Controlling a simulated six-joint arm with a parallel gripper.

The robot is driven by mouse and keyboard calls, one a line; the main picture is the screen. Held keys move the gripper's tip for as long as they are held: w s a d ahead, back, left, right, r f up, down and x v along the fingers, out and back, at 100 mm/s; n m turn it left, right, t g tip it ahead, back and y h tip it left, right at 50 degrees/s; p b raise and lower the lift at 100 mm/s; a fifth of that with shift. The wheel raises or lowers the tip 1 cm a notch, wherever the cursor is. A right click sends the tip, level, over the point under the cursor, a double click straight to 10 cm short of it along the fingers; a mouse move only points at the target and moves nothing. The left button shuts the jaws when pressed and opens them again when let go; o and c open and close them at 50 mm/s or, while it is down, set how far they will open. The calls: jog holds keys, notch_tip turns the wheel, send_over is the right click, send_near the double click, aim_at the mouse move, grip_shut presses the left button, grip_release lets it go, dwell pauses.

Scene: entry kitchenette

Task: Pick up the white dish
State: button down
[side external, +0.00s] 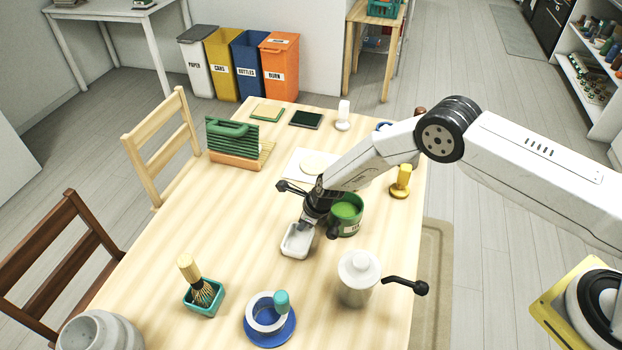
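The white dish (292,249) is a small, shallow, rounded rectangular dish near the middle of the wooden table. My gripper (303,226) points down at the dish's far edge, with its fingertips at or just over the rim. The fingers are small and dark here, and I cannot tell whether they are open, or closed on the rim. I also cannot tell whether the dish is resting on the table or slightly raised.
A green mug (347,217) stands close to the right of my gripper. A white lidded canister (358,278) with a black handle is in front right. A brush in a teal holder (206,300) and a blue saucer (268,329) are nearer the front. Table left of the dish is clear.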

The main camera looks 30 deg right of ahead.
aim_at(304, 234)
jog(key=shift+r, duration=0.15)
dwell(0.3)
notch_tip(304, 234, up, 10)
dwell(0.7)
dwell(0.3)
jog(key=shift+s+a, duration=0.1)
jog(key=shift+s, duration=0.05)
jog(key=s+r, duration=0.3)
jog(key=s, duration=0.8)
jog(key=shift+a, duration=0.3)
dwell(0.4)
